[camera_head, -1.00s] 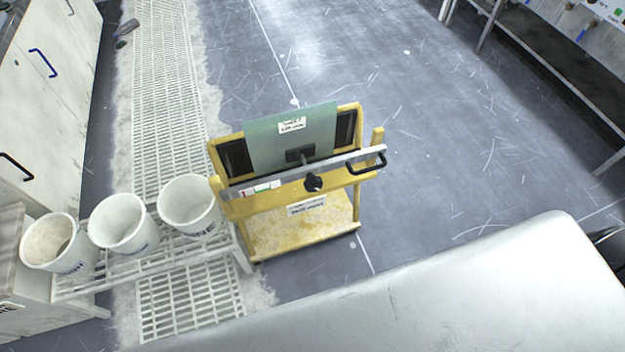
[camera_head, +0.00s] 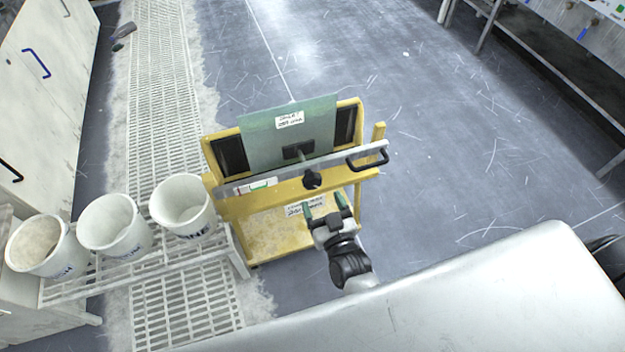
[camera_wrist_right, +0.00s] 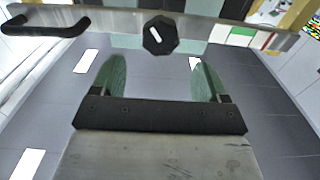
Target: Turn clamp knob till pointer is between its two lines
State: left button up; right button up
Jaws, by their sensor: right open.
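The black clamp knob (camera_head: 312,180) sits on the front of a grey metal bar (camera_head: 345,160) across a yellow stand (camera_head: 246,205). In the right wrist view the knob (camera_wrist_right: 160,36) shows a white mark on its face, ahead of and between the fingertips. A label with red, white and green bands (camera_head: 256,185) is on the bar; the pointer and its two lines are too small to tell. My right gripper (camera_head: 324,202) is open and empty just below the knob, with green fingers, apart from it. My left gripper is not in view.
A green sheet (camera_head: 290,134) stands behind the bar. A black handle (camera_head: 368,161) is at the bar's right end. White buckets (camera_head: 182,206) stand on a rack at left. The floor right of the stand is clear.

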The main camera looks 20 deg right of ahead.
aim_at(315, 184)
jog(key=w, duration=0.7)
jog(key=shift+w+a+f, duration=0.1)
jog(key=shift+w, duration=0.1)
jog(key=c, duration=0.9)
jog(key=m, duration=0.4)
jog(key=shift+m, duration=0.3)
jog(key=m, duration=0.4)
jog(key=shift+m, duration=0.4)
jog(key=shift+d, duration=0.2)
